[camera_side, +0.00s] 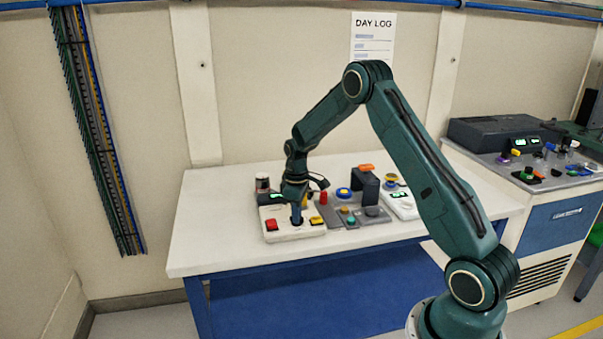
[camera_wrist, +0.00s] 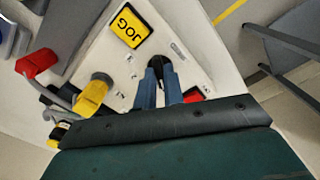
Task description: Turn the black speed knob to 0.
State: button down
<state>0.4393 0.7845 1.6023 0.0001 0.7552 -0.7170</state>
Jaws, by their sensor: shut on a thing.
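The black speed knob (camera_wrist: 160,62) sits on a white control box, between my fingertips in the wrist view. My gripper (camera_wrist: 161,72) has its two blue fingers closed on the knob from above. In the side view my gripper (camera_side: 297,218) points straight down onto the white control box (camera_side: 290,235), and its fingers mostly hide the knob. The knob's pointer and scale cannot be read.
Close to the right of the box are a red part (camera_side: 323,198), a grey button panel (camera_side: 352,217), a dark block (camera_side: 368,187) and a white instrument (camera_side: 401,205). A can (camera_side: 262,183) stands behind. The table's left side (camera_side: 215,230) is clear.

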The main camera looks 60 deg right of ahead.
jog(key=c, duration=1.5)
grip_release()
jog(key=shift+r, duration=0.2)
notch_tip(320, 180, up, 14)
jog(key=shift+f, duration=0.2)
